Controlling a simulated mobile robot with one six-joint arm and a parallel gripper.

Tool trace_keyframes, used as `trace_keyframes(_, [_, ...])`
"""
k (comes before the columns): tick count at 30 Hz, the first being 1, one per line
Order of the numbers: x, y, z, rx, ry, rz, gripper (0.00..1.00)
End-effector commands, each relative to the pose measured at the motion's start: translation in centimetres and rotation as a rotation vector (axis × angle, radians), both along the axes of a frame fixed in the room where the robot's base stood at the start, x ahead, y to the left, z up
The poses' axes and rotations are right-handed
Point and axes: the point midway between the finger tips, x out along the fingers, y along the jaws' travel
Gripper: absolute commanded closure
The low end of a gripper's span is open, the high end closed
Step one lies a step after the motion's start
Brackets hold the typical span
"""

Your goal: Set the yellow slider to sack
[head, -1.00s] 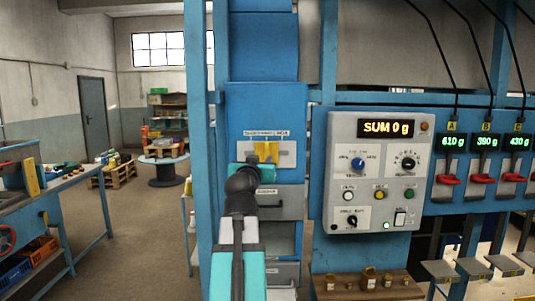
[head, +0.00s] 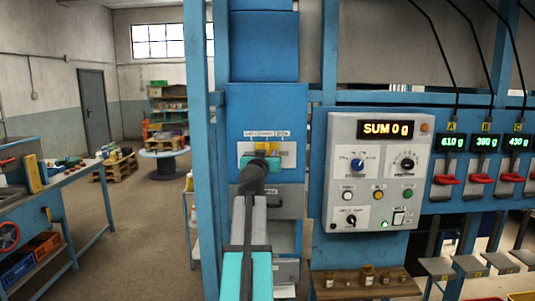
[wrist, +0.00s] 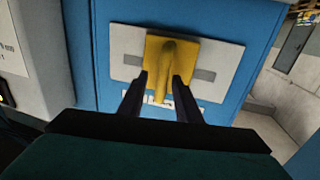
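The yellow slider (head: 267,147) sits near the middle of a light plate (head: 288,148) on the blue column; small labels above the plate are too blurred to read. My gripper hides the slider's lower part in the head view. In the wrist view the slider (wrist: 166,58) shows its raised grip, with grey slot visible on both sides of it. My gripper (wrist: 160,78) is open, its two dark fingers on either side of the lower part of the grip. I cannot tell whether either finger touches it.
Right of the column is a grey control panel (head: 343,190) with knobs, buttons and a display reading SUM 0 g. Scales with red handles stand further right. A blue workbench (head: 60,188) is at the left, with open floor between.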

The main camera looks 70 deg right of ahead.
Motion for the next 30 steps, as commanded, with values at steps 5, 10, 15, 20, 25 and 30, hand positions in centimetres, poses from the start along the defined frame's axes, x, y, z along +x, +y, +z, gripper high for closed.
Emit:
trace_keyframes(5, [0.05, -0.42, -0.02, 0.0, 0.0, 0.0, 0.69])
trace_keyframes(10, [0.02, -0.39, -0.04, -0.001, 0.0, 0.0, 0.69])
trace_keyframes(15, [0.0, -0.4, -0.03, 0.0, 0.0, -0.001, 0.88])
trace_keyframes(20, [-0.03, -0.4, -0.02, 0.0, 0.0, -0.001, 1.0])
trace_keyframes(25, [-0.08, -0.42, -0.04, 0.0, 0.0, -0.002, 1.0])
trace_keyframes(30, [-0.33, -0.6, -0.2, 0.0, 0.0, -0.01, 1.0])
